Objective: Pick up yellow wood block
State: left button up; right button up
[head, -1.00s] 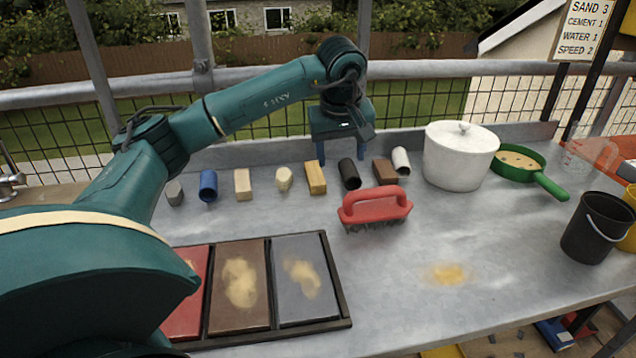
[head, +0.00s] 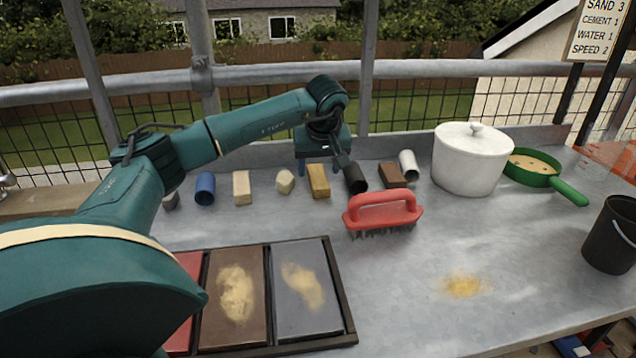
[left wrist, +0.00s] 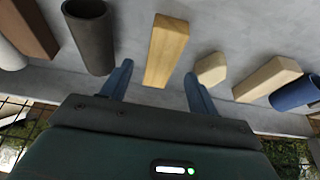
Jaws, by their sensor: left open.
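The yellow wood block (head: 318,181) lies on the grey metal table, in the row of small pieces near the back edge. In the left wrist view the yellow wood block (left wrist: 166,50) lies ahead of and between the two blue fingers. My left gripper (head: 318,170) is over the back of the row, fingers pointing down behind the block. In the left wrist view my left gripper (left wrist: 158,82) is open and empty, one finger to each side of the block's near end. I cannot tell whether the fingers touch the table. My right gripper is not in view.
A black cylinder (head: 355,179) and a cream piece (head: 285,181) flank the block closely. A red-handled brush (head: 383,212) stands in front to the right. A tile tray (head: 350,318) is at the front left; a white pot (head: 470,160) is at right.

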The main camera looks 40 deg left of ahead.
pick_arm(q)
jog(key=x, duration=0.2)
jog(key=shift+a+f, duration=0.1)
jog(key=shift+f, duration=0.2)
jog(key=c, duration=1.1)
jog(key=shift+r, duration=0.15)
